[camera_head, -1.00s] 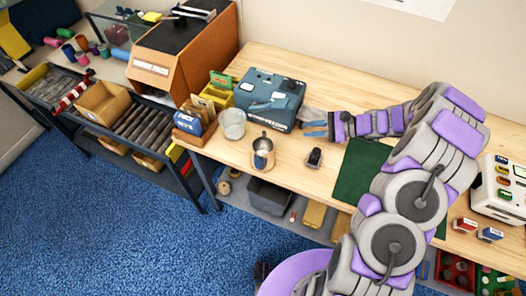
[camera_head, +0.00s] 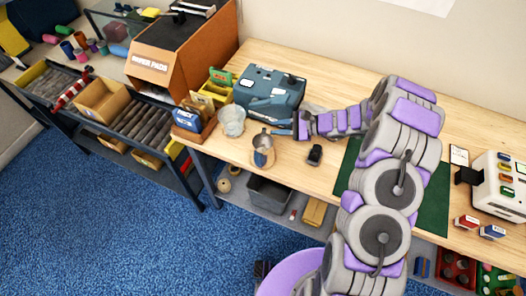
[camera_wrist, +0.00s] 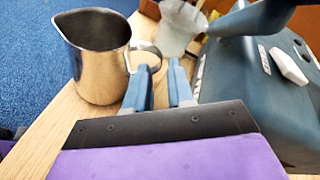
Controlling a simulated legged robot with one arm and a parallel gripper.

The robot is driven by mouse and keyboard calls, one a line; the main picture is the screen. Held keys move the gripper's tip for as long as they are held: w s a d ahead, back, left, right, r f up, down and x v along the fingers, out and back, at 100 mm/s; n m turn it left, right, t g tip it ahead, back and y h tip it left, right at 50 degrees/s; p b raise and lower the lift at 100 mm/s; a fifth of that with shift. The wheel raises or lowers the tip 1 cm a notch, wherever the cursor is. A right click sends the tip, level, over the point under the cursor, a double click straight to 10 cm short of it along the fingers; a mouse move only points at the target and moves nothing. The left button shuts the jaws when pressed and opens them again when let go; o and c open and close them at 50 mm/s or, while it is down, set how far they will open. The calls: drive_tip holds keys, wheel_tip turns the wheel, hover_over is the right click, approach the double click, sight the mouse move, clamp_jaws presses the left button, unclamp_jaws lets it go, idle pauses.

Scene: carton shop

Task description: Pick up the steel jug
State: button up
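The steel jug (camera_head: 263,141) stands upright on the wooden table near its front edge, just left of my gripper (camera_head: 281,128) in the head view. In the wrist view the shiny jug (camera_wrist: 98,65) is at upper left, its spout to the left and its handle (camera_wrist: 155,48) to the right. My gripper (camera_wrist: 159,72) shows two blue fingers, parted with a gap between them. The handle is just beyond the fingertips, partly behind the left one. I cannot tell whether they touch. Nothing is held.
A blue-grey machine (camera_head: 270,90) stands close behind my gripper and fills the right of the wrist view. A translucent cup (camera_head: 232,121) is left of the jug. A small dark object (camera_head: 315,154) lies to the right. A green mat (camera_head: 433,205) lies further right.

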sight(264, 129)
drive_tip(key=x, duration=0.5)
drive_tip(key=shift+a+f+b, duration=0.15)
drive_tip(key=shift+a+b, duration=0.15)
drive_tip(key=shift+a, duration=0.1)
drive_tip(key=shift+d, duration=0.2)
clamp_jaws()
idle(0.8)
